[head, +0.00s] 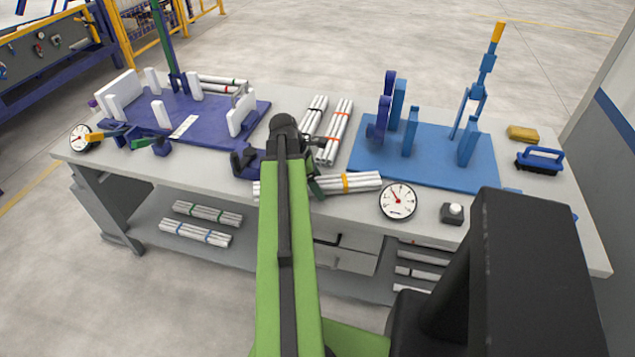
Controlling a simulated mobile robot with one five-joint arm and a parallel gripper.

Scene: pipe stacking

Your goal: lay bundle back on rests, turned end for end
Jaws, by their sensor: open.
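A bundle of white pipes with a yellow band (345,182) lies along the table's front edge, its middle hidden behind my green arm. Two more bundles lie behind it, one with a dark band (313,115) and one with an orange band (337,130). Upright white supports (240,112) stand on a purple plate (190,130), and blue uprights (410,130) stand on a blue plate (430,170). I cannot tell which are the rests. My gripper (308,152) is over the table's front middle, largely hidden by the arm. It is open, with no bundle visibly held.
Dials lie at the left (85,138) and front (397,201). A push button (452,213), blue brush (540,160) and yellow block (522,133) are at the right. A purple-and-dark clamp-like part (246,162) is left of my arm. Bundles lie on the lower shelf (208,212).

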